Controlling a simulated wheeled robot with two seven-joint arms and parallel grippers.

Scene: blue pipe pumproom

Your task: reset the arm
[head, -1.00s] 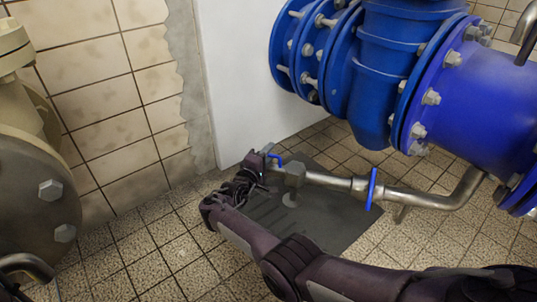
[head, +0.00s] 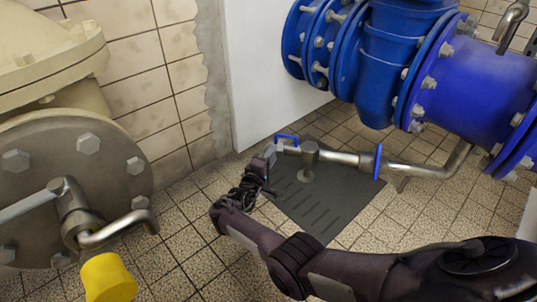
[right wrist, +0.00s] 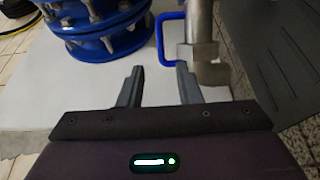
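My right arm comes in from the lower right of the head view and reaches over the floor toward the thin metal pipe (head: 340,157). My right gripper (head: 268,158) is small there, at the pipe's left end, close to a blue handle (head: 287,137). In the right wrist view the two fingers of the right gripper (right wrist: 160,85) stand apart with nothing between them. The blue handle (right wrist: 163,38) and a metal fitting (right wrist: 198,50) show beyond the fingertips. I cannot tell the exact gap to them. My left gripper is not in view.
A large blue flanged pipe (head: 390,70) stands at the back right. A cream and grey flanged pipe (head: 75,170) fills the left, with a metal lever and yellow piece (head: 108,277) in front. A dark floor plate (head: 320,200) lies under the thin pipe. Tiled floor between is clear.

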